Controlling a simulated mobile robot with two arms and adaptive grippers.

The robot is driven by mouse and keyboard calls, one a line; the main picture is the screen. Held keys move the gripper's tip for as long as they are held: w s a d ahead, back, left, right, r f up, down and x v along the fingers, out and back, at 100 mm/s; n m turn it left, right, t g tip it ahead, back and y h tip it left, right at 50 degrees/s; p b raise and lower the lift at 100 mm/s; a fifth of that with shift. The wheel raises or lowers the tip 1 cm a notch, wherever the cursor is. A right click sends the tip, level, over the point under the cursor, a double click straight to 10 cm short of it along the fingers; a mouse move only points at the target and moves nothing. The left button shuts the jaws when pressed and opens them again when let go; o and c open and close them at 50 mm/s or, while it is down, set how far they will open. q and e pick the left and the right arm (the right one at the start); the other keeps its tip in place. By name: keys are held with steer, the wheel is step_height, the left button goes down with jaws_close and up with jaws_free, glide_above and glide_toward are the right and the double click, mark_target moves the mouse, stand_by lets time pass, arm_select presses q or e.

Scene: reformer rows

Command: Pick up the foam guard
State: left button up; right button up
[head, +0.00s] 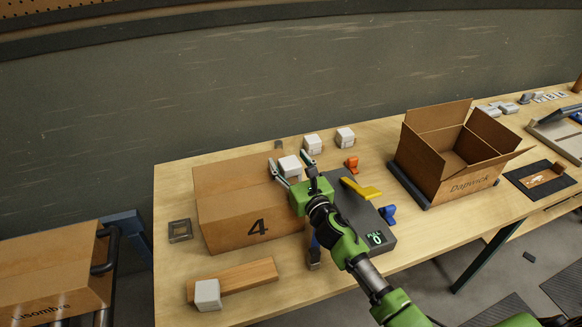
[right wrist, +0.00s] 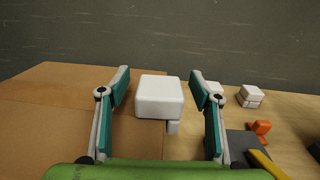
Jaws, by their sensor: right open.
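Several white foam guards, blocky with rounded edges, are in view. One foam guard (head: 290,166) shows between the fingers of my right gripper (head: 290,163), by the right edge of the carton marked 4. In the right wrist view the same foam guard (right wrist: 159,97) sits centred between the spread fingers of the right gripper (right wrist: 160,74), with a gap on each side. The gripper is open and holds nothing. What bears this guard is hidden. Two more guards stand behind it, a middle one (head: 312,144) and a right one (head: 345,138). My left gripper is not in view.
The closed carton marked 4 (head: 240,205) is left of the gripper. A dark scale (head: 378,237) with a yellow piece (head: 361,189) lies right of it. An open carton (head: 422,165) stands farther right. Another white block (head: 207,294) touches a wooden plank (head: 250,277) in front.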

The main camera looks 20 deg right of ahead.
steer(key=c, duration=1)
